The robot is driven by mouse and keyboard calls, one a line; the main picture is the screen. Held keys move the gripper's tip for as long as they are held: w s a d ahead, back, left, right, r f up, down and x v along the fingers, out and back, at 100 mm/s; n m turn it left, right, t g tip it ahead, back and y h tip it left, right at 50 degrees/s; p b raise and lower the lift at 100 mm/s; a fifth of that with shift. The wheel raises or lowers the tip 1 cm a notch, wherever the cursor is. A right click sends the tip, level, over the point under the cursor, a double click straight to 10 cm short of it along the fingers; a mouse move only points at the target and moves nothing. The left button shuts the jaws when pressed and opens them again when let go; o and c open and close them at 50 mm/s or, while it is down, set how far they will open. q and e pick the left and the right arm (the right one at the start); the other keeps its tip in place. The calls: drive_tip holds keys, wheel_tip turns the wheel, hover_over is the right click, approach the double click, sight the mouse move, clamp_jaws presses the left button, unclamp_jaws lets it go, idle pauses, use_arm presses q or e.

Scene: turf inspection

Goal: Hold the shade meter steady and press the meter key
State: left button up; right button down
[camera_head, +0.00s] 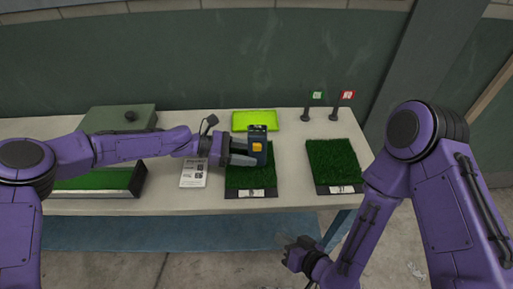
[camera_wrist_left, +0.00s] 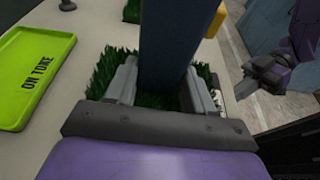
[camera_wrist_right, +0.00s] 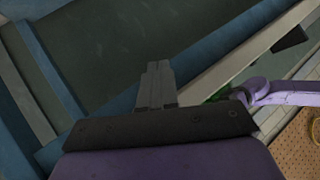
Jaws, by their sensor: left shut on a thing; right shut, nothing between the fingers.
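The shade meter (camera_head: 256,134) is a dark blue upright block with a yellow meter key (camera_head: 257,147) on its side. It stands over the middle turf sample (camera_head: 236,180); whether it touches the turf I cannot tell. My left gripper (camera_head: 244,152) is shut around the meter from the left. In the left wrist view the meter (camera_wrist_left: 168,45) is between the two fingers, with the yellow key (camera_wrist_left: 216,20) at its upper right. My right gripper (camera_head: 290,243) is shut and empty, low in front of the table edge. Its closed fingers also show in the right wrist view (camera_wrist_right: 157,82).
A lime tray (camera_wrist_left: 35,72) marked ON TONE lies behind the meter. Another turf sample (camera_head: 333,165) lies to the right, with a green sign (camera_head: 318,96) and a red sign (camera_head: 347,94) behind. A printed card (camera_head: 194,173) and a grey-green case (camera_head: 120,118) are left.

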sight(257, 147)
drive_tip(key=w+a+r+t+y, duration=0.1)
drive_tip(key=r, duration=0.1)
drive_tip(key=w+a+r+y, duration=0.1)
drive_tip(key=r, duration=0.1)
drive_tip(key=w+a+r+m+t+y, duration=0.1)
drive_tip(key=a+r, duration=0.1)
drive_tip(key=r, duration=0.1)
drive_tip(key=shift+r+t, duration=0.1)
drive_tip(key=shift+t, duration=0.2)
drive_tip(key=w+a+r+m+t+y, duration=0.1)
drive_tip(key=a+r+m+t+y, duration=0.2)
drive_tip(key=r, duration=0.7)
drive_tip(key=shift+w+r+t, duration=0.15)
drive_tip(key=shift+r+t, duration=0.05)
drive_tip(key=shift+t, duration=0.2)
drive_tip(key=shift+w+d, duration=0.2)
drive_tip(key=shift+w, duration=2)
drive_tip(key=shift+w+d, duration=0.2)
drive_tip(key=shift+w, duration=2)
drive_tip(key=shift+w, duration=0.4)
